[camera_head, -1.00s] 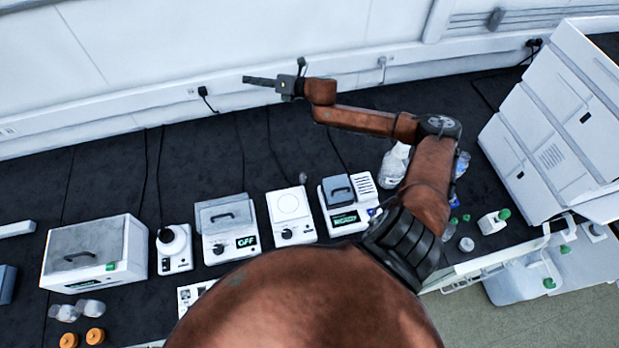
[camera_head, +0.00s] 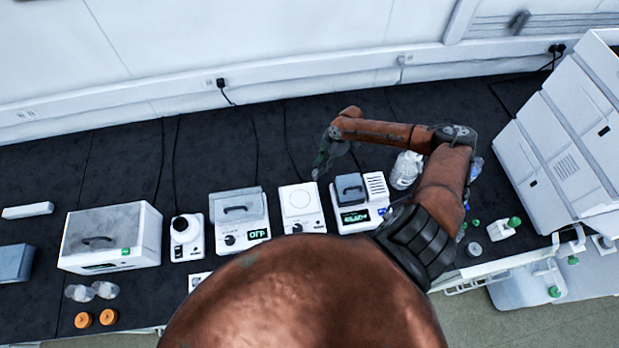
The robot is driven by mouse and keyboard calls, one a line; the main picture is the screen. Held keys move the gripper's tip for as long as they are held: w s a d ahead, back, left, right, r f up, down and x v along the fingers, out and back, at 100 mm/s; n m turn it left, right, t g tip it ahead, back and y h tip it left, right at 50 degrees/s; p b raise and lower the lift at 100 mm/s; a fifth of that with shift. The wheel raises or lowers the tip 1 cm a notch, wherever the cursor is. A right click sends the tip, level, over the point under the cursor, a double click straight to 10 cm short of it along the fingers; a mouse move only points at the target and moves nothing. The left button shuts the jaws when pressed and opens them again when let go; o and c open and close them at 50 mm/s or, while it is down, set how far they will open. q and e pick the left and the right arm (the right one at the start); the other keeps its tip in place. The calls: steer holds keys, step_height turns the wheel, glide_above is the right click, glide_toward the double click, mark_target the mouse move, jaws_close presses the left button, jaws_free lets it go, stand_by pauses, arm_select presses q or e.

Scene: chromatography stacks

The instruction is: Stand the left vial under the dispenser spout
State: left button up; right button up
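Two small clear containers stand or lie side by side at the left front of the bench: a left one (camera_head: 78,292) and a right one (camera_head: 104,289). I cannot tell whether either is the task's left vial. No dispenser spout can be made out clearly; a small white device with a rounded top (camera_head: 187,238) stands among the instruments. My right gripper (camera_head: 316,174) hangs fingers down above the back edge of a white device with a round plate (camera_head: 301,208). It is small and dark, and its opening is unclear. My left gripper is out of view.
Two orange caps (camera_head: 95,318) lie by the clear containers. A lidded box (camera_head: 110,237), an instrument reading OFF (camera_head: 239,217) and one with a green display (camera_head: 360,203) line the bench. A tall white stack (camera_head: 570,140) stands right. The bench's back strip is mostly clear.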

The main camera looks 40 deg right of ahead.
mark_target(315, 174)
steer(key=x, duration=0.4)
steer(key=shift+s+a+f+p, duration=0.1)
steer(key=shift+a+f+p, duration=0.05)
steer(key=shift+a+p, duration=0.2)
steer(key=shift+f, duration=0.3)
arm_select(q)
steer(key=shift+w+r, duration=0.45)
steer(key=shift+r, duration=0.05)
arm_select(e)
steer(key=c, duration=0.6)
steer(key=shift+c, duration=0.3)
steer(key=shift+r, duration=0.1)
